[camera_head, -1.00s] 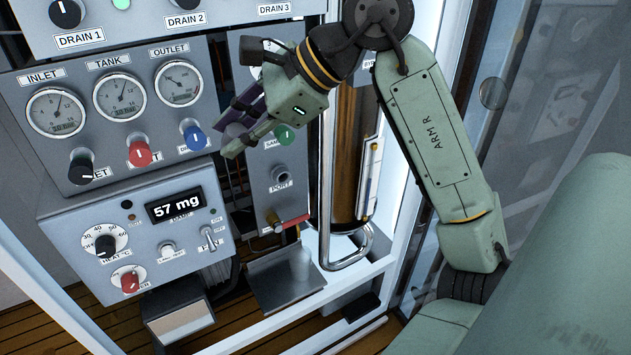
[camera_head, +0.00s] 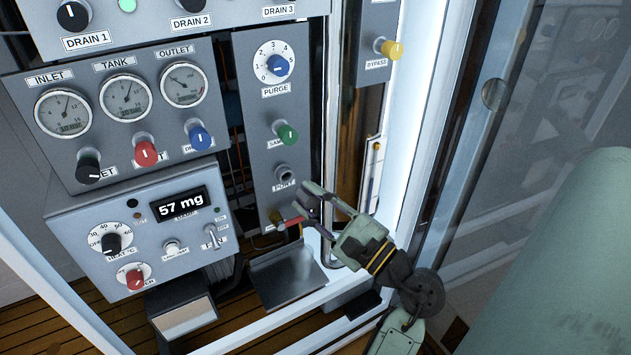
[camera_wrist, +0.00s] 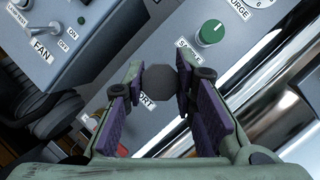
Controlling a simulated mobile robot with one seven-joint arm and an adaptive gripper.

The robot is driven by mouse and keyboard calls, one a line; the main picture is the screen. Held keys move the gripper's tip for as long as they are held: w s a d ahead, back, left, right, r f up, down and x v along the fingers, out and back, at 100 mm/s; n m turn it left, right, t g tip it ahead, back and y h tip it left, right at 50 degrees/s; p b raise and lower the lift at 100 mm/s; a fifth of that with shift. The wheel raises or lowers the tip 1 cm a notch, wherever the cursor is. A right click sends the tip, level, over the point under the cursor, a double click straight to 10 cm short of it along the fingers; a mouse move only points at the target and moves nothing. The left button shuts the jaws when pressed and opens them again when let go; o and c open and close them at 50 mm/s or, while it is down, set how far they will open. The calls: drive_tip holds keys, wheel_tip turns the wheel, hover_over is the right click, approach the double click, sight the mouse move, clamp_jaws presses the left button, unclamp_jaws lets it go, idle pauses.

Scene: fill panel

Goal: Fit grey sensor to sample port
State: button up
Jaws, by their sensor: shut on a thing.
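The grey sensor (camera_wrist: 160,83) shows in the wrist view as a dark round body between the fingertips of my gripper (camera_wrist: 158,88). My gripper is shut on it. In the head view my gripper (camera_head: 304,202) reaches in from the lower right, its tips just below and right of the sample port (camera_head: 285,171). The sensor is not clear there. The port is a short grey round fitting above the PORT label, and its opening looks free. In the wrist view the sensor and fingers cover the port and part of its label.
The green sample knob (camera_head: 287,135) sits above the port. A red-handled valve (camera_head: 288,223) is below, close to my fingertips. A metal tray (camera_head: 285,280) lies under it. A bright frame post (camera_head: 410,130) stands to the right. The panel with gauges is at left.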

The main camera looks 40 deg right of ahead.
drive_tip(key=shift+s+f+m+t+h, duration=0.15)
drive_tip(key=shift+s+f+t+h, duration=0.1)
drive_tip(key=shift+f, duration=0.4)
drive_tip(key=shift+s+f+m+t+h, duration=0.15)
drive_tip(key=shift+f+h, duration=0.1)
drive_tip(key=shift+f, duration=0.35)
drive_tip(key=shift+f+b, duration=0.15)
drive_tip(key=shift+b, duration=0.4)
drive_tip(key=b, duration=0.1)
approach(282, 175)
drive_tip(key=shift+w+a+r, duration=0.15)
drive_tip(key=shift+w+r, duration=0.1)
drive_tip(key=shift+w, duration=0.3)
drive_tip(key=shift+w+a+r, duration=0.15)
drive_tip(key=shift+w+r, duration=0.15)
drive_tip(key=shift+w, duration=0.25)
drive_tip(key=shift+w+a+r, duration=0.15)
drive_tip(key=shift+w+r, duration=0.1)
drive_tip(key=shift+w, duration=0.3)
drive_tip(key=shift+b, duration=1.1)
drive_tip(key=shift+w+d, duration=0.15)
drive_tip(key=shift+w, duration=0.5)
drive_tip(key=shift+w+d, duration=0.2)
drive_tip(key=shift+w, duration=0.5)
drive_tip(key=o, duration=1.1)
drive_tip(key=shift+s, duration=0.1)
